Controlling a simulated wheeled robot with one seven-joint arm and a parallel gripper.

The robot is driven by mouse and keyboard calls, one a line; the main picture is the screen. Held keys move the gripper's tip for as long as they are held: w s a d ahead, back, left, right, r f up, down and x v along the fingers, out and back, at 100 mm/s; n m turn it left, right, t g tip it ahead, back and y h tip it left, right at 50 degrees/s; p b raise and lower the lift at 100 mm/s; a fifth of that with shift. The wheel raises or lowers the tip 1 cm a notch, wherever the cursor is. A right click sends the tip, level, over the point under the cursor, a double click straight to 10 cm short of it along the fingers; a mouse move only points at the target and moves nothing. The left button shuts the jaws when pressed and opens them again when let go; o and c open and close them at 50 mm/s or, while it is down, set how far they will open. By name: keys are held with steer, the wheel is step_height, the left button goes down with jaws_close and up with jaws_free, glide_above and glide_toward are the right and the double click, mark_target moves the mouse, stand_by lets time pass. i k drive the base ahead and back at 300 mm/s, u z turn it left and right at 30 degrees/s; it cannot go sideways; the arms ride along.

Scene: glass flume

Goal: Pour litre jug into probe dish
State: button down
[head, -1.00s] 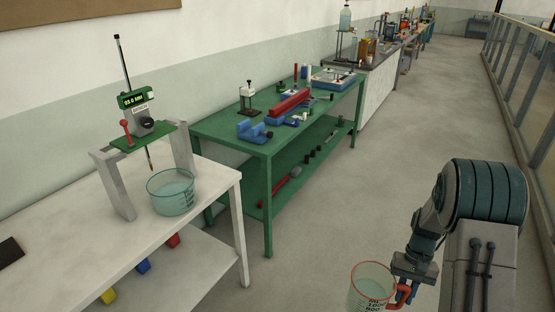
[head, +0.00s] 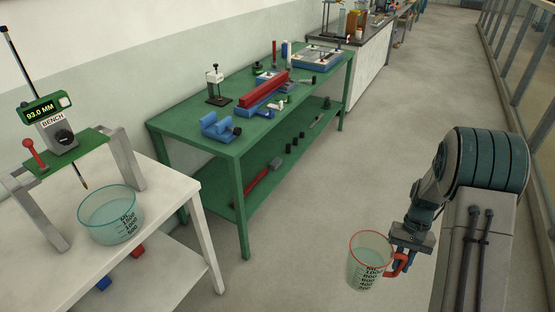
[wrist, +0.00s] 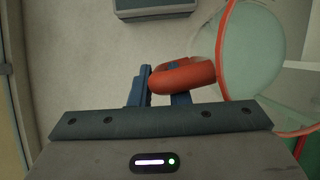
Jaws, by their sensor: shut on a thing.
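The litre jug (head: 365,272) is clear with a red rim, a red handle and dark graduation marks. My gripper (head: 402,262) is shut on its red handle and holds it upright off the floor, at the lower right of the head view. In the wrist view the jaws (wrist: 163,92) close on the handle (wrist: 188,75), and pale liquid shows inside the jug (wrist: 250,50). The probe dish (head: 110,218) is a wide clear graduated vessel with pale liquid, on the white table at the left. My gripper is well to the right of it.
A gauge stand (head: 62,138) with a digital readout and a pointed probe stands behind the dish on the white table (head: 165,225). A green bench (head: 190,128) with blue and red fixtures stands behind. Open floor (head: 290,240) lies between the table and my arm.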

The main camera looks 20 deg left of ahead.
mark_target(112, 215)
steer(key=u, duration=0.3)
steer(key=i, duration=0.65)
steer(key=u, duration=1.3)
steer(key=i, duration=0.6)
steer(key=u, duration=0.65)
